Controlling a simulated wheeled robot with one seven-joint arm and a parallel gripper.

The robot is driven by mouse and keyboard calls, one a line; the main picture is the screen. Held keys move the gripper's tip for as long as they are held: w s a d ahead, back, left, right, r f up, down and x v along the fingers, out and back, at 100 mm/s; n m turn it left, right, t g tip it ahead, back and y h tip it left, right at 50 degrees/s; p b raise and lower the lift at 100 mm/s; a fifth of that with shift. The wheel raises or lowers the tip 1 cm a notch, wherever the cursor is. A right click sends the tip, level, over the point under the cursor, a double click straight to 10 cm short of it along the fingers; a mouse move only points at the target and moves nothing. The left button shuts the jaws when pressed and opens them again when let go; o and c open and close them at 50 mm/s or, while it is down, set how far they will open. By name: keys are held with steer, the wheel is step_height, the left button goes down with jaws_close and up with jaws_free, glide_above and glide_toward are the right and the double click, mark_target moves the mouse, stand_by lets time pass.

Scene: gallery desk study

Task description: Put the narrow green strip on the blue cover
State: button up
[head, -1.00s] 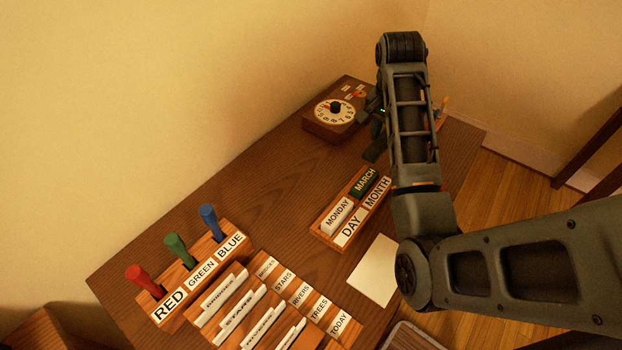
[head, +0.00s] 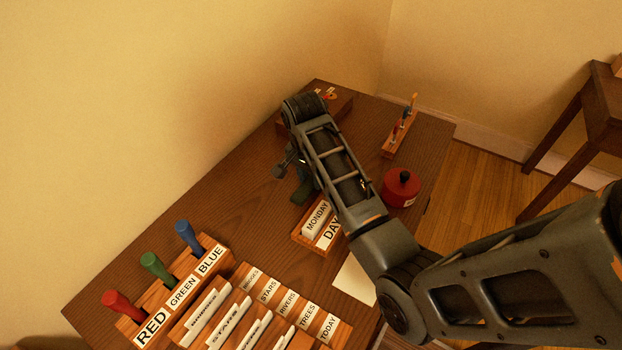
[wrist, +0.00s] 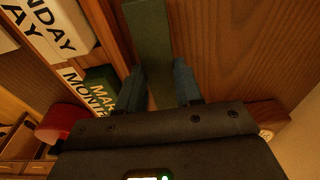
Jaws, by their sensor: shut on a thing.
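The narrow green strip (wrist: 150,45) shows in the wrist view as a long, flat, dark green piece. In the head view my gripper (head: 300,182) is over the desk, just behind the day and month holder. The strip is small and dark there, below the fingers (head: 302,194). I cannot make out a blue cover in either view.
The desk (head: 225,190) bears the day and month holder (head: 308,241), a red round pot (head: 401,188) and a small peg rack (head: 390,147). Red, green and blue handles stand in a labelled rack (head: 165,300) in front, beside several label cards. Bare wood lies left of my gripper.

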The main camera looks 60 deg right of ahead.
mark_target(307, 185)
steer(key=shift+f, duration=0.7)
steer(key=shift+f, duration=0.15)
steer(key=o, duration=0.8)
steer(key=shift+c, duration=0.2)
step_height(307, 185, up, 12)
steer(key=a+p, duration=0.1)
steer(key=p, duration=0.1)
steer(key=shift+a, duration=0.15)
steer(key=shift+o, duration=0.3)
steer(key=shift+a+p, duration=0.1)
steer(key=shift+p, duration=0.3)
steer(key=shift+w, duration=0.1)
